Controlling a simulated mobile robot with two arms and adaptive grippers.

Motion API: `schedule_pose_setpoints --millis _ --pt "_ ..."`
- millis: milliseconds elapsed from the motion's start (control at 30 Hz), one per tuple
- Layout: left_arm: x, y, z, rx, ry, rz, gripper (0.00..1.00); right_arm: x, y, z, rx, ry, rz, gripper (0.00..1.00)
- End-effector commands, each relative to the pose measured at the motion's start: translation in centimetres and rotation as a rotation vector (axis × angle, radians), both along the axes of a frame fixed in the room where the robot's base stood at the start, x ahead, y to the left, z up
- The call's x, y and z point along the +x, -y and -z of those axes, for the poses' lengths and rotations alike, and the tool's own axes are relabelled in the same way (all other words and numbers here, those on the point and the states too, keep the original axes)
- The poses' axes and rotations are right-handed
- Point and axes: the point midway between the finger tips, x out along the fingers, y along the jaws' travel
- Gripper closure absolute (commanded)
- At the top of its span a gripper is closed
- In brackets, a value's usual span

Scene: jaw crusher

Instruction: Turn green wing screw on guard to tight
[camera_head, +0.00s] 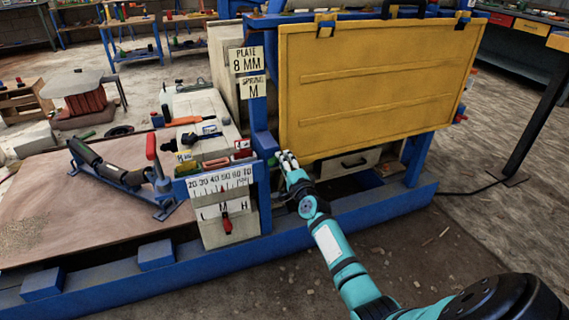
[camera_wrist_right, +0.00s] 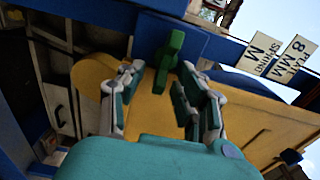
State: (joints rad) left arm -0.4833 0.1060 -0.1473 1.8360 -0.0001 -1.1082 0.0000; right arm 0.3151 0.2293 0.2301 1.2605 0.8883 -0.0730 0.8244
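The yellow guard (camera_head: 370,85) hangs upright on the blue frame, and it also shows in the right wrist view (camera_wrist_right: 250,115). The green wing screw (camera_wrist_right: 172,48) stands out from the blue frame by the guard's edge in the right wrist view. My right gripper (camera_wrist_right: 162,70) is open, with one finger on each side of the screw's near end. I cannot tell whether either finger touches it. In the head view my right gripper (camera_head: 288,160) is at the guard's lower left corner and largely hides the screw. My left gripper is not in view.
A scale panel (camera_head: 220,184) with a red lever (camera_head: 227,223) stands left of my right gripper. Signs reading "PLATE 8 MM" (camera_head: 246,59) and "M" hang above it. A grey drawer (camera_head: 347,163) is under the guard. A blue base beam (camera_head: 380,208) runs along the floor.

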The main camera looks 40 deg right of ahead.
Motion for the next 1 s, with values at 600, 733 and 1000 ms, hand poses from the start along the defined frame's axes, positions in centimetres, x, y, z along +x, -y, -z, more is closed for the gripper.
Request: schedule_pose_setpoints --millis 600,733,1000 --pt "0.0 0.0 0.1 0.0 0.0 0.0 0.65 -6.8 -1.7 0.1 0.001 0.0 0.001 0.65" --pt "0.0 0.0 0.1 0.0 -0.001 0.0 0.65 -9.2 -2.2 0.0 0.0 -0.001 0.001 0.65" --pt "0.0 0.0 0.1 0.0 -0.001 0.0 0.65 -11.6 -2.8 0.0 0.0 0.001 0.0 0.65"
